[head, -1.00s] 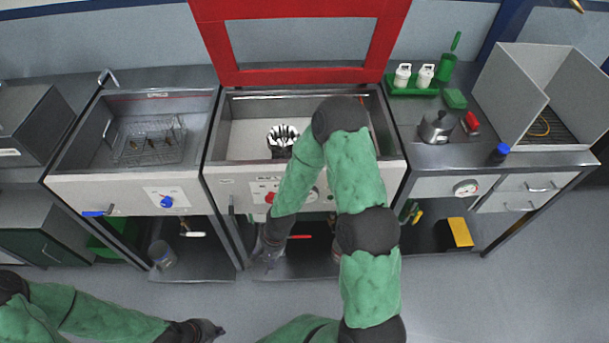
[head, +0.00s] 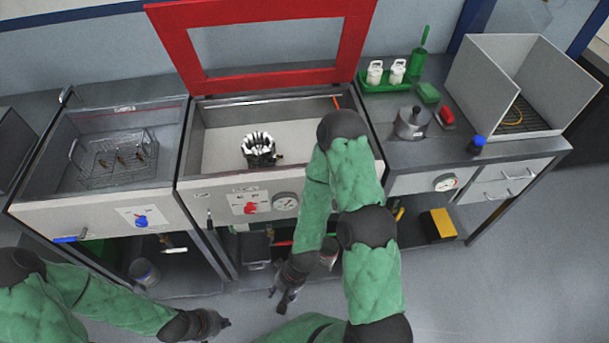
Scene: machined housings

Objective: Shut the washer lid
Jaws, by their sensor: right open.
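The washer (head: 190,190) is the middle unit, with a basin, a red knob and a gauge on its front panel. Its red-framed lid (head: 265,82) with a clear window stands raised at the back, so the basin is uncovered. A dark housing with a white toothed rim (head: 258,148) sits in the basin. My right gripper (head: 284,298) is open and empty, low in front of the washer's lower shelf, well away from the lid. My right arm covers the washer's front right corner. My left gripper (head: 222,323) is low at the bottom left, apart from everything; its fingers are unclear.
A sink with a wire basket (head: 118,160) and a blue knob (head: 141,221) adjoins on the left. The right counter holds a green tray with white bottles (head: 386,84), a metal pot (head: 411,123), a blue-capped bottle (head: 477,144) and a grey booth (head: 550,75). Open floor lies in front.

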